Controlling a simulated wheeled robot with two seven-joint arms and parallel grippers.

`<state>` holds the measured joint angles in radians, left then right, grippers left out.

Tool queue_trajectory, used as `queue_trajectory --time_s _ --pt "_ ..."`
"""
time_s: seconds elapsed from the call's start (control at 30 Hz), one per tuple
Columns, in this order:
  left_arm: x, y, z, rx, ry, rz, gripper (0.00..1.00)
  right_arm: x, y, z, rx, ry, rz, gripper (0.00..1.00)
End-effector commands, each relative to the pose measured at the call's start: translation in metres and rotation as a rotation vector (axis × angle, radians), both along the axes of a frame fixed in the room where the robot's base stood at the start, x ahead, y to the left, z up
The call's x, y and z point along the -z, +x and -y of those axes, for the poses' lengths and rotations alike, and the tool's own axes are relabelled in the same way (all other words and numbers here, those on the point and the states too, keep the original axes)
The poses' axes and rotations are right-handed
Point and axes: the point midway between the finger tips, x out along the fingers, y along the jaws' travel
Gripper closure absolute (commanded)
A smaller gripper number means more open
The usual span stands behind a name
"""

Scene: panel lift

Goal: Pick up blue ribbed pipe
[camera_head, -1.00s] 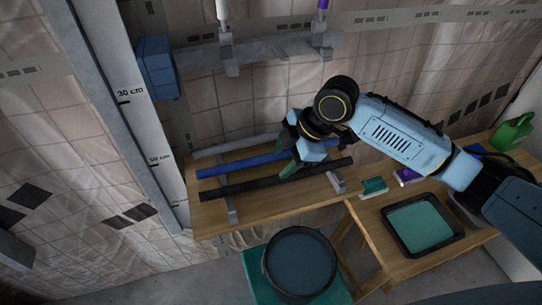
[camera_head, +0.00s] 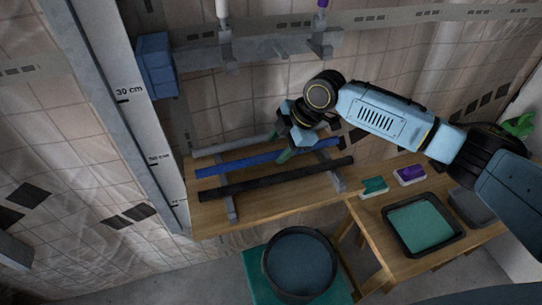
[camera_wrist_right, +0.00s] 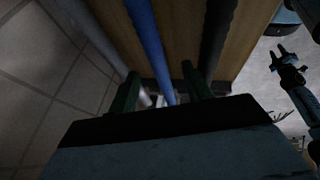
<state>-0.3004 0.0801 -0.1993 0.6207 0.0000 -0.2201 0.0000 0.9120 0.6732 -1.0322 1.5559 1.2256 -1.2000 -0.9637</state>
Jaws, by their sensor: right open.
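The blue ribbed pipe (camera_head: 235,166) lies between a grey pipe and a black pipe on a rack on the wooden bench. My right gripper (camera_head: 284,143) is open above its right-hand part. In the right wrist view the blue pipe (camera_wrist_right: 149,38) runs between the two dark green fingers of this gripper (camera_wrist_right: 160,88), with no contact visible. The gripper hides part of the pipe in the head view. An arm at the right of the wrist view, seemingly my left, ends in a small gripper (camera_wrist_right: 281,54); its jaw state is unclear.
The grey pipe (camera_head: 232,146) lies behind and the black pipe (camera_head: 270,180) in front, both close by. A black tray (camera_head: 402,247), a green block (camera_head: 374,185) and a purple-topped box (camera_head: 409,175) are to the right. A round tub (camera_head: 268,273) stands below in front.

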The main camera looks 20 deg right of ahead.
Motion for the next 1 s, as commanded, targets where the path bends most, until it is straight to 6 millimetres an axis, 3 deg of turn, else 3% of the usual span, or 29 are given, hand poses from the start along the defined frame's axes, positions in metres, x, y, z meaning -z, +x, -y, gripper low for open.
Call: queue_trajectory --time_s 0.3,0.57,0.93,1.0 --pt "0.002 0.000 0.000 0.000 0.000 0.000 0.64 0.036 0.013 -0.020 0.000 0.000 -0.001 0.51" --pt "0.002 0.000 0.000 0.001 0.000 -0.001 0.64 0.038 0.014 -0.021 0.000 0.000 0.000 0.51" --pt "0.002 0.000 0.000 0.001 0.000 -0.001 0.64 0.038 0.014 -0.021 0.000 0.000 0.000 0.98" --pt "0.002 0.000 0.000 0.001 0.000 -0.001 0.64 0.037 0.014 -0.021 0.000 0.001 0.000 1.00"
